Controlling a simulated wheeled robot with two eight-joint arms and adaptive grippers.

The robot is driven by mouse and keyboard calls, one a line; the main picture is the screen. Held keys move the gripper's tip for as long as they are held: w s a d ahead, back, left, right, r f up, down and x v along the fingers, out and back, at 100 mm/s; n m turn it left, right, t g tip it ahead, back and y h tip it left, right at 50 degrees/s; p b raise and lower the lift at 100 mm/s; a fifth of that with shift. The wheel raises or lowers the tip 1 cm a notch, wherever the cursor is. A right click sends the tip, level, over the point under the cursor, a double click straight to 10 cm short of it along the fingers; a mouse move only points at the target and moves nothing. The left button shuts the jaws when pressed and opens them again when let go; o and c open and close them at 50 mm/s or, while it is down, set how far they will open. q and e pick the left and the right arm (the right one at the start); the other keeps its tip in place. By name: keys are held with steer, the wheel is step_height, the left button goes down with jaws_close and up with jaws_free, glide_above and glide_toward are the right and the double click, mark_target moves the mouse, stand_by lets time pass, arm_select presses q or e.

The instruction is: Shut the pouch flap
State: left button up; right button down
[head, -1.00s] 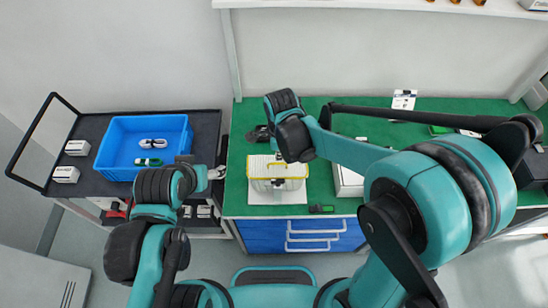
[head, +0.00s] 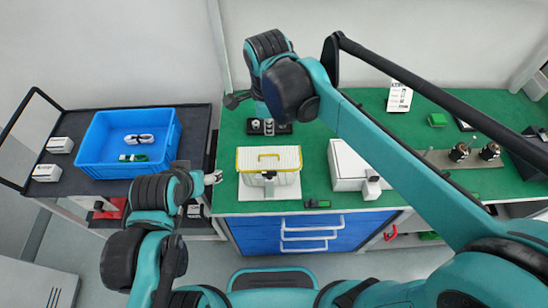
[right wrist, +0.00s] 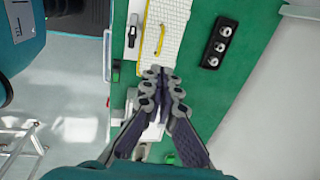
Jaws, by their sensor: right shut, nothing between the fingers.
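The pouch (head: 268,185) is a cream ribbed case with yellow trim and a yellow handle, on the green bench top. Its ribbed top panel (head: 287,158) shows flat-looking, with a dark strap and buckle (head: 268,175) at the front middle. I cannot tell whether the flap lies fully closed. In the right wrist view the pouch (right wrist: 171,35) is at the top, past my fingertips. My right gripper (head: 234,101) is shut and empty, above the bench and apart from the pouch; it also shows in the right wrist view (right wrist: 162,82). My left gripper (head: 213,177) is left of the pouch, its jaws unclear.
A black holder with round parts (head: 268,128) stands behind the pouch. A white box (head: 347,165) is to its right. A small dark device (head: 318,204) lies at the front edge. A blue bin (head: 96,157) sits on the cart at left. Some bench around the pouch is clear.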

mark_target(269, 155)
steer(key=f+b, duration=0.1)
steer(key=f, duration=0.3)
steer(key=w+f+b, duration=0.1)
steer(key=f+b, duration=0.1)
steer(key=f, duration=0.3)
steer(key=w+f+b, duration=0.1)
steer(key=f, duration=0.3)
steer(key=shift+w+a+f+b, duration=0.1)
steer(key=shift+f+b, duration=0.25)
arm_select(q)
step_height(269, 155, down, 6)
steer(key=shift+r, duration=0.15)
arm_select(e)
steer(key=shift+s+f+t, duration=0.2)
steer(key=shift+f+t, duration=0.2)
steer(key=shift+f, duration=0.2)
steer(key=shift+s, duration=0.15)
arm_select(q)
steer(key=shift+s, duration=0.1)
